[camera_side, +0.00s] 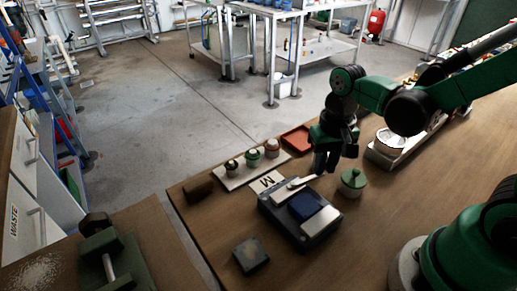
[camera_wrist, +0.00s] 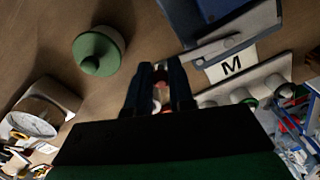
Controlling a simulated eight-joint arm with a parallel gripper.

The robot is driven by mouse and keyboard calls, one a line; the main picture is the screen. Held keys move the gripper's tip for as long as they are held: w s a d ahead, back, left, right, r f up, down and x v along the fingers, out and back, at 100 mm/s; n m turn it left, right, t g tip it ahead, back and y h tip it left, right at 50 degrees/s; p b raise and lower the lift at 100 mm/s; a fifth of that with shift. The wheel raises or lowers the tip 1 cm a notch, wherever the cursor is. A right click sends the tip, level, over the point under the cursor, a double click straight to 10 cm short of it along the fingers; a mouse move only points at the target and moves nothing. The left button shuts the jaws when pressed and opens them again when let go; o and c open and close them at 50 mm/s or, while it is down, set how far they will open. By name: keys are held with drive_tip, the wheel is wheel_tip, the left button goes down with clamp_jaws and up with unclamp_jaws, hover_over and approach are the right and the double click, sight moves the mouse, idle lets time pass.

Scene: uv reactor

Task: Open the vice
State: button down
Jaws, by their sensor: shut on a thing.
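A green device with a dark block and a pale metal bar (camera_side: 108,268), at the lower left of the side view, looks like the vice, but I cannot tell how wide its jaws stand. A dark blue-grey box (camera_side: 300,218) with a blue panel and a pale lever stands at mid-table. My gripper (camera_side: 323,168) points down just behind this box, far from the green device. In the wrist view my gripper (camera_wrist: 160,68) is shut on a small pale pinkish thing (camera_wrist: 160,88), mostly hidden by the fingers. The box's edge shows at the upper right.
A white rack (camera_side: 240,172) holds several capped vials. A card marked M (camera_side: 268,183) lies before it. A red tray (camera_side: 297,140), a green lidded pot (camera_side: 352,182) and a white round dish (camera_side: 391,140) stand around my gripper. A dark block (camera_side: 250,256) lies near the front edge.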

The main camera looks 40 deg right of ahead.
drive_tip(key=shift+s+d, duration=0.2)
drive_tip(key=shift+s, duration=0.05)
drive_tip(key=c, duration=0.8)
unclamp_jaws()
drive_tip(key=shift+o, duration=0.2)
drive_tip(key=shift+w+a, duration=0.1)
drive_tip(key=shift+r, duration=0.25)
wheel_tip(320, 180, up, 5)
drive_tip(key=shift+r, duration=0.1)
